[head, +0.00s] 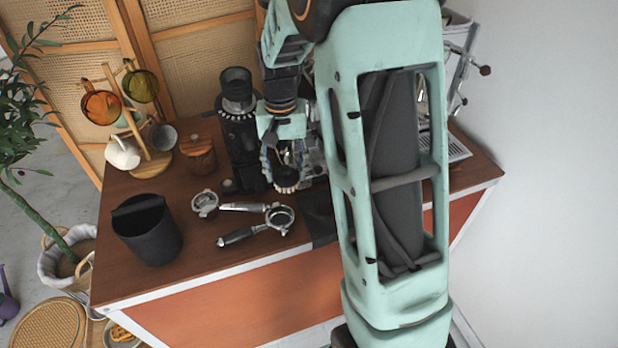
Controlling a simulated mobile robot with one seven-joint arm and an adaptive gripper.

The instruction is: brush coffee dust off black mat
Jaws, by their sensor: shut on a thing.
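My gripper (273,157) points down near the middle of the cart, in front of the grinder. It is shut on a small brush, whose pale bristles (286,186) show just below it. The black mat (321,218) lies on the wooden top at the front edge, to the right of and nearer than the brush. My own arm hides much of the mat. I cannot make out any coffee dust on it. I cannot tell whether the bristles touch anything.
A black grinder (240,140) stands left of my gripper. Two portafilters (257,228) lie in front. A black knock box (148,232), a wooden-lidded jar (198,154) and a mug tree (148,160) stand left. The espresso machine is mostly hidden behind my arm.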

